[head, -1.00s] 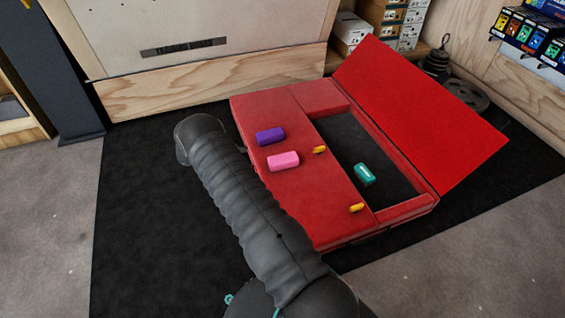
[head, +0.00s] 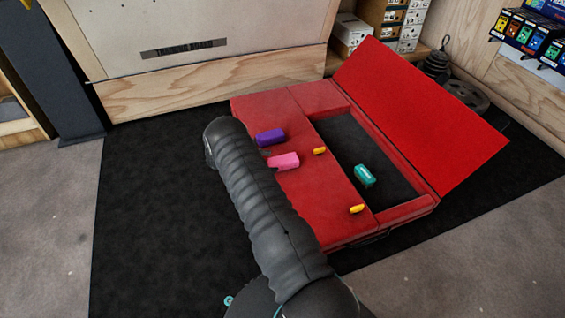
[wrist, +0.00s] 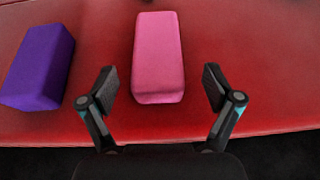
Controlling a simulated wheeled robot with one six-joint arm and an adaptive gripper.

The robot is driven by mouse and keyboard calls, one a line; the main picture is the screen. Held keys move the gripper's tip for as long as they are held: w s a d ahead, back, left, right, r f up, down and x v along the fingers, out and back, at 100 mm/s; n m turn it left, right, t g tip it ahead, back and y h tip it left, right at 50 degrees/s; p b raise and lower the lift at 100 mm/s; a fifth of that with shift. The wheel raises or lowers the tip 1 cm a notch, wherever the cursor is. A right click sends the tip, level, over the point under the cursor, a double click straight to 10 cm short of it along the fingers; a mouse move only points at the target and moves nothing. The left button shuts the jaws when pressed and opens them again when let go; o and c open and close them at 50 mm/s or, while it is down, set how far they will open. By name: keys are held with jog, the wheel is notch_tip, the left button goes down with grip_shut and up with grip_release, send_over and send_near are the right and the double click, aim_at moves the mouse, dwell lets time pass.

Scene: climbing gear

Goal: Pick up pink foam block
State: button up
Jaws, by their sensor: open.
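The pink foam block (head: 285,161) lies on the left part of the red case's top, partly covered by my arm in the head view. In the wrist view the pink foam block (wrist: 158,57) stands lengthwise just ahead of my gripper (wrist: 160,84). My gripper is open, with one finger on each side of the block's near end and a gap on both sides. It holds nothing. In the head view my arm hides the gripper.
A purple block (head: 270,137) lies beside the pink one; it also shows in the wrist view (wrist: 38,67), left of the left finger. The red case (head: 330,205) has a raised lid (head: 420,110) and an open compartment holding a teal block (head: 364,175). Yellow latches (head: 319,151) stick up.

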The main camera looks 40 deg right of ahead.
aim_at(275, 161)
jog(key=x, duration=0.3)
jog(key=shift+w+d+f, duration=0.1)
jog(key=shift+d, duration=0.2)
jog(key=c, duration=1.2)
jog(key=shift+c, duration=0.2)
